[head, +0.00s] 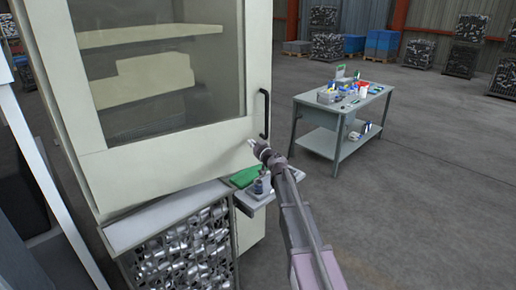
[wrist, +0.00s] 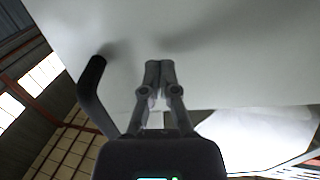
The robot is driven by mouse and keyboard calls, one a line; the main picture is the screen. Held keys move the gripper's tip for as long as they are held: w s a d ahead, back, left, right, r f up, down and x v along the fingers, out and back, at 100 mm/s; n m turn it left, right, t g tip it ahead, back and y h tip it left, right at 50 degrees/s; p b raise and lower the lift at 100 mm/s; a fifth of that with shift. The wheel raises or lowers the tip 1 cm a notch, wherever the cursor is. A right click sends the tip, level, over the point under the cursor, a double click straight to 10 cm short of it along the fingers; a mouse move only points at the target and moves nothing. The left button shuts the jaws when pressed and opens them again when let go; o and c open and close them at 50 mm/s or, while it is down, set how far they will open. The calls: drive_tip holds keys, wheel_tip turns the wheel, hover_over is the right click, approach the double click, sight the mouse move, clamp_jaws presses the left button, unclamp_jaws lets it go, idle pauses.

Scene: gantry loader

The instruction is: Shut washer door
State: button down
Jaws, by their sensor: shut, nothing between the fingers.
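The washer door (head: 180,150) is a cream panel with a large window, at the left of the head view. A black bar handle (head: 264,114) stands on its right edge. In the wrist view the pale door surface (wrist: 230,50) fills the top, with the dark handle (wrist: 92,90) at left. My gripper (head: 252,145) is shut and empty, just below and left of the handle. Its fingertips (wrist: 160,66) point at the door face, close to it; I cannot tell whether they touch. I cannot tell whether the door is fully closed.
Below the door are a crate of metal parts (head: 180,255) and a small shelf (head: 258,200) with a green item (head: 245,177). A grey workbench (head: 312,108) with tools stands to the right. Open concrete floor (head: 430,180) surrounds it.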

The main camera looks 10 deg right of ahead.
drive_tip(key=shift+x, duration=0.85)
drive_tip(key=shift+a, duration=0.1)
